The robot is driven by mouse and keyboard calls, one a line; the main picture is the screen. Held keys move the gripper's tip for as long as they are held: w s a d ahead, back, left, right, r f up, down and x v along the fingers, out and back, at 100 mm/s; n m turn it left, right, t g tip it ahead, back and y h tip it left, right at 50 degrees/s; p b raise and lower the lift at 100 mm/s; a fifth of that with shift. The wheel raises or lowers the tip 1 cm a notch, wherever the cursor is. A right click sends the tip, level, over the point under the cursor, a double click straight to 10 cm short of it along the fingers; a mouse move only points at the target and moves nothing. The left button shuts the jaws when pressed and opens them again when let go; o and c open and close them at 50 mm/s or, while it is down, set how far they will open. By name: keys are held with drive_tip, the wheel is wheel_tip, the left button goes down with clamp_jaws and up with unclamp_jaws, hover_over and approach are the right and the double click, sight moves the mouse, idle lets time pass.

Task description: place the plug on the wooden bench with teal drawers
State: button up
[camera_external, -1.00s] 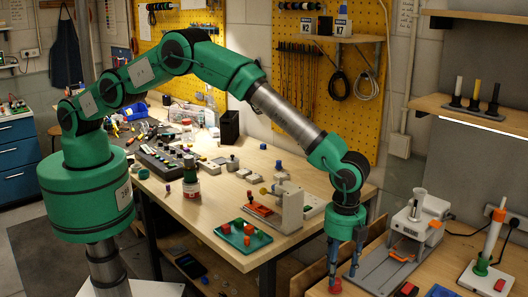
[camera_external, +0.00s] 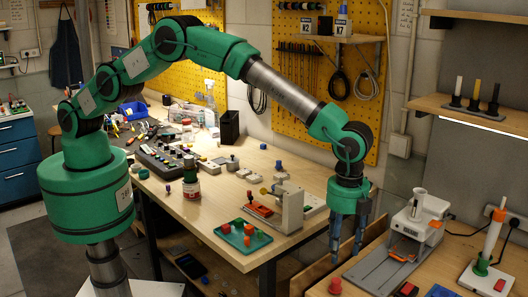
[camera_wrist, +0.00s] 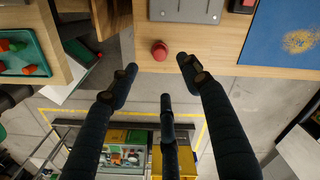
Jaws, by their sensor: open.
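A small red rounded piece, which looks like the plug (camera_external: 335,286), stands on the right wooden bench near its front left edge. The wrist view shows it too (camera_wrist: 159,50), near the bench edge and ahead of my fingertips. My gripper (camera_external: 346,257) is above it, fingers pointing down, spread and empty; they also show apart in the wrist view (camera_wrist: 158,76). A unit with blue-teal drawers (camera_external: 15,157) stands at the far left edge of the external view. Its top is only partly in view.
The middle wooden bench (camera_external: 205,215) carries a teal tray (camera_external: 222,236) with small pieces, a white and orange fixture (camera_external: 292,210), and tools. On the right bench are a grey plate device (camera_external: 375,270) and a white stand (camera_external: 478,279). A gap separates the benches.

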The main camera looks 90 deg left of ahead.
drive_tip(key=s+a+r+n+t, duration=0.15)
drive_tip(key=s+a+r, duration=0.35)
drive_tip(key=r, duration=0.5)
drive_tip(key=s+a+r+n, duration=0.3)
drive_tip(key=a+r, duration=0.4)
drive_tip(key=r, duration=0.3)
drive_tip(key=s+a+r+n+t, duration=0.1)
drive_tip(key=s+a+r+n, duration=0.1)
drive_tip(key=s+a+r, duration=0.5)
drive_tip(key=s+a+r+n, duration=0.4)
drive_tip(key=s+a+r, duration=0.5)
drive_tip(key=s+r, duration=0.3)
drive_tip(key=s+a+f+n+t, duration=0.1)
drive_tip(key=s+a+n, duration=0.1)
drive_tip(key=s, duration=0.8)
drive_tip(key=s+a+f+n+t, duration=0.1)
drive_tip(key=s+a+n, duration=0.2)
drive_tip(key=s, duration=0.7)
drive_tip(key=s+a+f+n+t, duration=0.1)
drive_tip(key=s+a, duration=0.4)
drive_tip(key=s, duration=0.5)
drive_tip(key=shift+a+n, duration=0.4)
drive_tip(key=shift+n, duration=0.35)
